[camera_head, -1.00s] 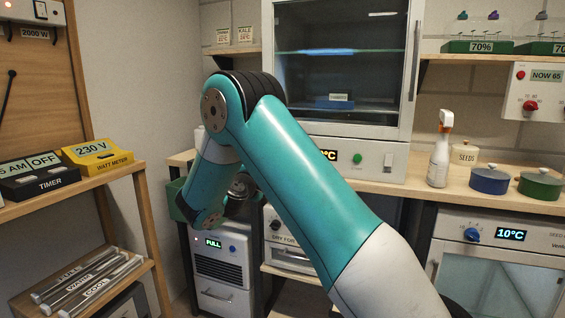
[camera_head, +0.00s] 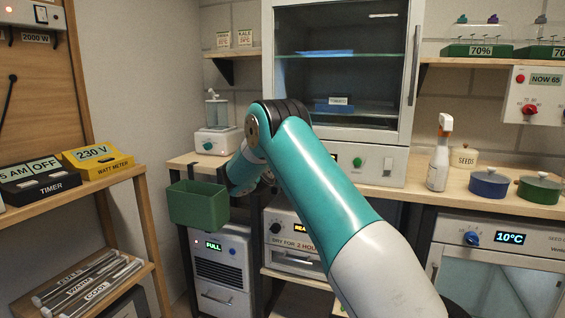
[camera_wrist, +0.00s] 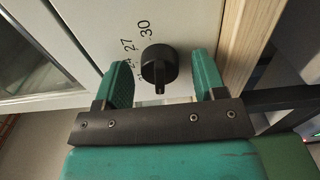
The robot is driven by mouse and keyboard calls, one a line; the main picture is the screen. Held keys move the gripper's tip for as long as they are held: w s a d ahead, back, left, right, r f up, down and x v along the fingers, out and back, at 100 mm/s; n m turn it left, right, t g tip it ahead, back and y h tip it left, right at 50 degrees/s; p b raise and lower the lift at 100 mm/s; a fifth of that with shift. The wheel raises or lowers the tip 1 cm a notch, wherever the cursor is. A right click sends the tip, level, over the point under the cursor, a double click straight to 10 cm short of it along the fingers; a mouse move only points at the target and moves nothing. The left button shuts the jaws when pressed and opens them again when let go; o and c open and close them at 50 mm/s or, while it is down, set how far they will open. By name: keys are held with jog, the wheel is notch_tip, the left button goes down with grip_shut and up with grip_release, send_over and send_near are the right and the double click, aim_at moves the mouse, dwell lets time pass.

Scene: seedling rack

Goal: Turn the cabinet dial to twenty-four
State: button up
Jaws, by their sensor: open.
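In the wrist view, a black dial (camera_wrist: 157,66) with a raised grip bar sits on the pale cabinet panel (camera_wrist: 190,22). Printed numbers beside it include 30 and 27; a further one is partly hidden by the left finger. I cannot tell the exact setting. My gripper (camera_wrist: 161,70) is open, with one teal finger on each side of the dial. Contact is not clear. In the head view, the glass-fronted cabinet (camera_head: 415,60) stands on the bench, with a green knob (camera_head: 357,162) on its lower panel. My arm hides the dial, the gripper and most of the display there.
A green bin (camera_head: 198,205) hangs at the bench's left end, near a white dispenser (camera_head: 213,141). A spray bottle (camera_head: 438,155) and lidded pots (camera_head: 488,184) stand right of the cabinet. In the wrist view, a wooden edge (camera_wrist: 248,45) runs close beside the right finger.

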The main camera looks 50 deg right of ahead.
jog(key=c, duration=0.9)
jog(key=shift+f+b, duration=0.1)
jog(key=shift+b, duration=0.2)
jog(key=m+b, duration=0.1)
jog(key=m, duration=0.1)
jog(key=m+b, duration=0.1)
jog(key=b, duration=0.1)
jog(key=shift+f+m+b, duration=0.2)
jog(key=shift+m+b, duration=0.1)
jog(key=shift+m, duration=0.1)
jog(key=m+b, duration=0.4)
jog(key=shift+m+b, duration=0.3)
jog(key=shift+b, duration=0.05)
jog(key=m+b, duration=0.5)
jog(key=shift+r+m+b, duration=0.15)
jog(key=shift+m+b, duration=0.95)
